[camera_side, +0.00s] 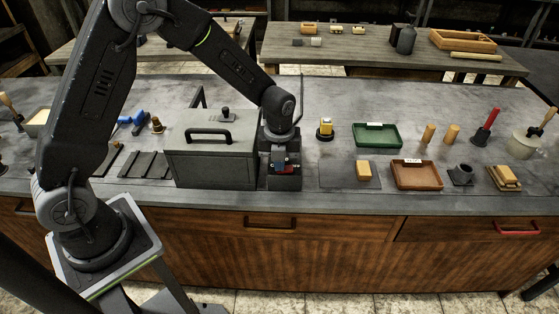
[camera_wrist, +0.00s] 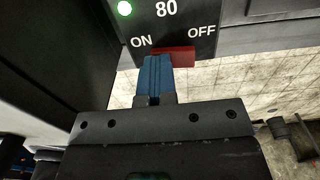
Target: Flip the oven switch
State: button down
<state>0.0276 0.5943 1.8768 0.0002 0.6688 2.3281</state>
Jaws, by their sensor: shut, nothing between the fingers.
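The grey oven (camera_side: 212,160) stands on the bench, its dark control box (camera_side: 284,183) at its right side. In the wrist view the control panel (camera_wrist: 168,28) shows "80", a lit green light, and the words ON at left and OFF at right. The red switch (camera_wrist: 183,56) sits just below these words; its right part shows under OFF. My gripper (camera_wrist: 155,65) has its blue fingers shut together and empty, in front of the switch's left part near ON, hiding some of it. I cannot tell whether they touch. In the side view my gripper (camera_side: 280,160) is low over the control box.
A yellow-topped item (camera_side: 325,128), a green tray (camera_side: 377,136) and a red-brown tray (camera_side: 416,175) stand to the right. Dark slabs (camera_side: 146,164) and blue-handled tools (camera_side: 138,119) lie left of the oven.

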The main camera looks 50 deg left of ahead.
aim_at(289, 167)
jog(key=shift+d, duration=0.1)
jog(key=shift+w+d+r, duration=0.25)
jog(key=shift+w+d, duration=0.2)
jog(key=shift+w, duration=0.05)
jog(key=shift+r, duration=0.1)
notch_tip(289, 167, up, 14)
dwell(0.6)
jog(key=shift+w+d+f, duration=0.15)
jog(key=shift+w+f, duration=0.05)
jog(key=shift+w, duration=0.3)
jog(key=shift+f, duration=0.1)
